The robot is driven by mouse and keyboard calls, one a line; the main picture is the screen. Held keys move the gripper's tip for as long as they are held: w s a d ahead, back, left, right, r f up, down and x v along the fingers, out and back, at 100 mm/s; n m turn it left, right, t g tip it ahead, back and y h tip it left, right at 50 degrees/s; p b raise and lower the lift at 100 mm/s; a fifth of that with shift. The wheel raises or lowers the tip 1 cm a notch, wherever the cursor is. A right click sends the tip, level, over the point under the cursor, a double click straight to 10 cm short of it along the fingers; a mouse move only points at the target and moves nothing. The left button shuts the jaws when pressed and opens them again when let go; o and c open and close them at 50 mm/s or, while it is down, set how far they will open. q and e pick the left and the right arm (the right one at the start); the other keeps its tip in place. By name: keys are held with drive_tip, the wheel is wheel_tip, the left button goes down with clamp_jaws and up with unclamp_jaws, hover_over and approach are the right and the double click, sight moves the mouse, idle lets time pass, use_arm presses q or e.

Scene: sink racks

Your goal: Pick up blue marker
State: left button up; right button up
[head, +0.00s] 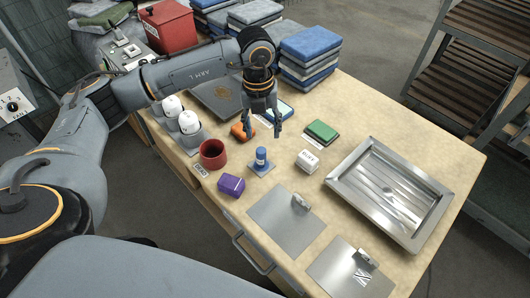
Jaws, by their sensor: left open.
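A small upright blue cylinder (261,155), which looks like the blue marker, stands on a flat blue-grey pad near the middle of the table. A light band runs around it. My left gripper (262,133) points down with its fingers apart. In the picture it sits just above and behind the blue cylinder. Nothing shows between its fingers, and I see no contact with the cylinder. My right gripper is not in view.
A red cup (213,160), a purple block (231,186), an orange item (237,131), a white box (308,161) and a green block (321,130) surround the cylinder. A metal tray (438,200) lies at right, metal plates (283,221) in front. Folded cloths (310,42) stand behind.

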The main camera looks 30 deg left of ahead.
sight(261, 157)
use_arm(q)
drive_tip(key=shift+a+f+y, duration=0.3)
drive_tip(key=shift+a, duration=0.55)
wheel_tip(261, 157, down, 8)
drive_tip(key=shift+d+r+p, duration=0.1)
drive_tip(key=shift+r+p, duration=0.15)
drive_tip(key=shift+p, duration=0.15)
drive_tip(key=f, duration=0.2)
drive_tip(key=f+p, duration=0.1)
drive_tip(key=f, duration=0.1)
drive_tip(key=shift+w+d+f, duration=0.1)
drive_tip(key=shift+w+d, duration=0.15)
drive_tip(key=shift+d, duration=0.1)
drive_tip(key=shift+f, duration=0.55)
clamp_jaws()
